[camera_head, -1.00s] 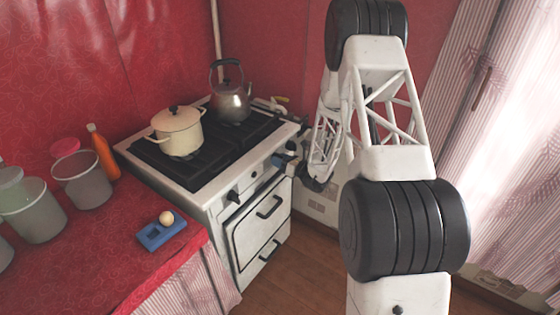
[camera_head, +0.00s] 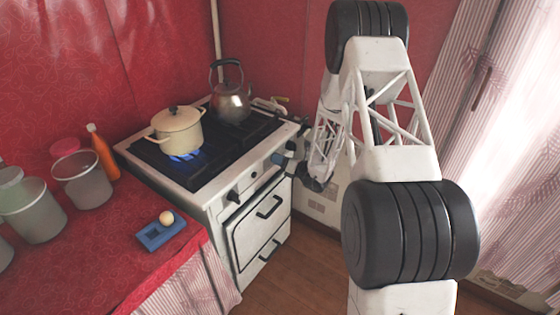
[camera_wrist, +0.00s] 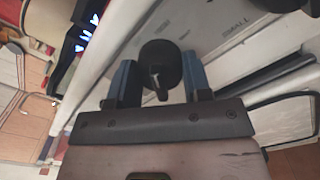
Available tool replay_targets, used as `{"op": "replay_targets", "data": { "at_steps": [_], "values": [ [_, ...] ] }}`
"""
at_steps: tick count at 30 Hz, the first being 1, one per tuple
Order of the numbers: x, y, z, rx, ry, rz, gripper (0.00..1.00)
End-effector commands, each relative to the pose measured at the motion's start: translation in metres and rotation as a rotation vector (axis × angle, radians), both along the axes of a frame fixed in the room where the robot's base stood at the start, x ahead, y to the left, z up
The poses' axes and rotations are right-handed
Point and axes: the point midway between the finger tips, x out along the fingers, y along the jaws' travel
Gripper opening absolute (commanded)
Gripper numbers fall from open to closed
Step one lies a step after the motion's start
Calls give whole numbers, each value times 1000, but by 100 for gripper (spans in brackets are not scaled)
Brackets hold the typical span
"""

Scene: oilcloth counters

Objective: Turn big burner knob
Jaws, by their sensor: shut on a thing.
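A round black knob (camera_wrist: 160,62) sits on the stove's front panel in the wrist view, its pointer grip facing down in the picture. My gripper (camera_wrist: 160,82) has its two blue fingers on either side of this knob and is shut on it. In the head view my gripper (camera_head: 282,160) is at the right end of the stove front, and the held knob is hard to make out there. Blue flame (camera_head: 186,157) burns under the cream pot (camera_head: 178,131). Flame also shows in the wrist view (camera_wrist: 88,32). The panel reads "SMALL" beside another knob (camera_wrist: 280,4).
A kettle (camera_head: 230,102) stands at the back of the stove (camera_head: 205,200). Another knob (camera_head: 233,195) is on the front panel, above the oven door (camera_head: 258,217).

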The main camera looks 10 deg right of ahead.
Motion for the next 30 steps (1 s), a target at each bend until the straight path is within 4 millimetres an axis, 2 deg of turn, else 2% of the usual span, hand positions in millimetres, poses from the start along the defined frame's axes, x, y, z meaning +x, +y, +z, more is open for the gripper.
{"op": "replay_targets", "data": {
  "at_steps": [1,6,20,30],
  "values": [
    [-1,-1,0,0,1,-1,46],
    [0,0,0,0,0,0,70],
    [0,0,1,-19,-20,1,70],
    [0,0,1,-123,-125,0,70]
  ]
}}
